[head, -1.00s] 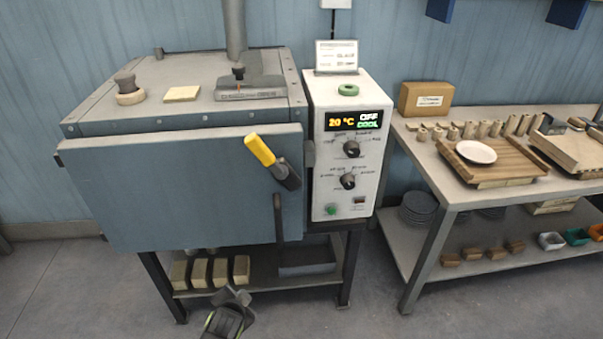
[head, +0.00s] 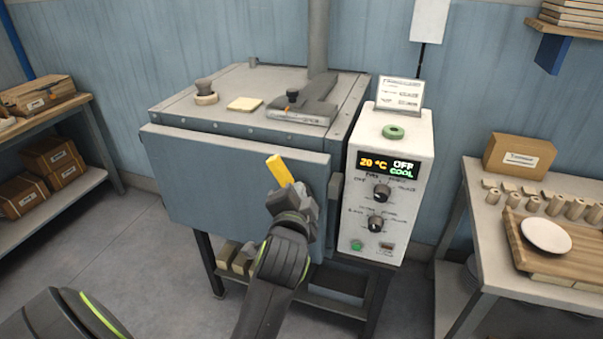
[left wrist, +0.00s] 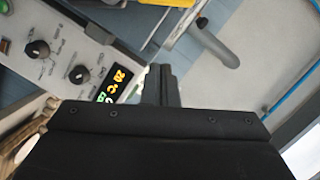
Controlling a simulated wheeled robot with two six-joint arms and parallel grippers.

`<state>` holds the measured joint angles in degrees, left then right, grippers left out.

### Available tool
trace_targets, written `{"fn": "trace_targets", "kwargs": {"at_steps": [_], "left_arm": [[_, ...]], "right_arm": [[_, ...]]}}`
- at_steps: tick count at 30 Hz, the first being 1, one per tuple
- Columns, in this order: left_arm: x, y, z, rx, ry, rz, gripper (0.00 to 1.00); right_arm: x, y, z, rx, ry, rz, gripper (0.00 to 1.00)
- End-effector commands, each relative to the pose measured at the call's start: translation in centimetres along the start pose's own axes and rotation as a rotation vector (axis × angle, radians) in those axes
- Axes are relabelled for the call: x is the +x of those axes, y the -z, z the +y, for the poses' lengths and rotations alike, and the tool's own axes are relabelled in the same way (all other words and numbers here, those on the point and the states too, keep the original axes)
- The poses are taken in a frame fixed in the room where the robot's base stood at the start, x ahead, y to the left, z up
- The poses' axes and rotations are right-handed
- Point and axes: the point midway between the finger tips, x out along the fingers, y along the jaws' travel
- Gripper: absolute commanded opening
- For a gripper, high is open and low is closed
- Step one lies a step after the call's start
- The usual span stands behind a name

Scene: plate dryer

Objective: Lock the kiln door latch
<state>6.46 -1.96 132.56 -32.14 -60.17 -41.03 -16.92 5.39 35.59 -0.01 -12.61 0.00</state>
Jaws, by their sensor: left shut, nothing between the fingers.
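The kiln is a grey-blue box with its front door (head: 235,190) looking closed against the body. The latch's yellow handle (head: 279,170) stands near the door's right side, tilted up and to the left. My left gripper (head: 300,197) is at the latch, just below and right of the yellow grip, and hides the latch's dark hub. I cannot tell whether it touches the latch. In the left wrist view the left fingers (left wrist: 162,85) are together with nothing between them. My right gripper is not in view.
The white control box (head: 388,190), reading 20 °C, OFF and COOL, stands close right of the door. A table with a wooden tray (head: 560,250) and plate (head: 546,236) is at the right. A shelf with boxes (head: 48,155) is at the left. Floor between is clear.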

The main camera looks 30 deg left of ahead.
Motion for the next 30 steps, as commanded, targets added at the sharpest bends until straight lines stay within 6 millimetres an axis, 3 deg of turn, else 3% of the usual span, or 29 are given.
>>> {"fn": "trace_targets", "kwargs": {"at_steps": [7, 14, 30], "left_arm": [[0.0, 0.0, 0.0, 0.000, 0.001, 0.000, 0.00], [0.8, 0.1, -0.1, 0.004, 0.000, 0.001, 0.00], [9.3, 0.1, -0.2, 0.003, 0.000, 0.000, 0.00]], "right_arm": [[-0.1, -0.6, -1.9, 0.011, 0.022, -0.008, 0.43], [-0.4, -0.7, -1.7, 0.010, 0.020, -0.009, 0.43], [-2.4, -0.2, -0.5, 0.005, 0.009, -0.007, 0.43]]}}
